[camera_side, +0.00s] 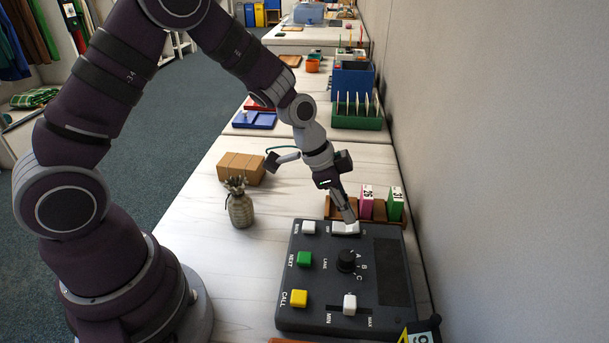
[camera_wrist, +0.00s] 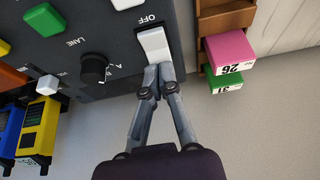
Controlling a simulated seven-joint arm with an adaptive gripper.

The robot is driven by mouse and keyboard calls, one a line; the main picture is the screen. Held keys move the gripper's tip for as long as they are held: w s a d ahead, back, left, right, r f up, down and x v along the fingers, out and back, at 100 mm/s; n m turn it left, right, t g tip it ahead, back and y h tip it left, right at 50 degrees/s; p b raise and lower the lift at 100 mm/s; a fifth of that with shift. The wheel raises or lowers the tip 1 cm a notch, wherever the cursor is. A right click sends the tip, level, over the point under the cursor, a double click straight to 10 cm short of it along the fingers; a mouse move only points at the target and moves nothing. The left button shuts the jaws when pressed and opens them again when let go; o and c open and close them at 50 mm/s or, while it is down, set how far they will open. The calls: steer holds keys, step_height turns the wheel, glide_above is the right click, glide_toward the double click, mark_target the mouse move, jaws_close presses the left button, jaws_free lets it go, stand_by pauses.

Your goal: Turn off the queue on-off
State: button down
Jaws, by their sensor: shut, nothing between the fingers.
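The queue on-off is a white rocker switch (camera_side: 345,228) at the far edge of a dark grey control box (camera_side: 300,262). In the wrist view the white rocker (camera_wrist: 153,44) has the word OFF beside its upper end. My gripper (camera_side: 350,219) is shut and empty, with its fingertips at the rocker. In the wrist view the fingertips (camera_wrist: 158,68) meet at the rocker's lower end, opposite the OFF label, and seem to touch it or nearly so. The fingers partly cover the rocker in the side view. Its exact tilt is hard to tell.
The box also carries a black lane knob (camera_side: 346,260), a green button (camera_side: 304,259), a yellow button (camera_side: 299,298) and a white slider (camera_side: 349,304). A wooden rack with pink (camera_side: 366,202) and green number blocks stands behind.

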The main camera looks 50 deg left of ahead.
mark_target(345, 226)
step_height(345, 226, up, 4)
steer(key=shift+f, duration=0.1)
steer(key=s+a+r, duration=0.4)
steer(key=r, duration=0.3)
steer(key=shift+s+a, duration=0.25)
steer(key=s+r+n+t+y, duration=0.2)
steer(key=s+r+n+y, duration=0.1)
steer(key=s+n, duration=0.6)
steer(key=shift+s+a+r+y, duration=0.3)
steer(key=shift+s+a+r, duration=0.1)
steer(key=shift+s+r, duration=0.3)
steer(key=c, duration=1.8)
jaws_free()
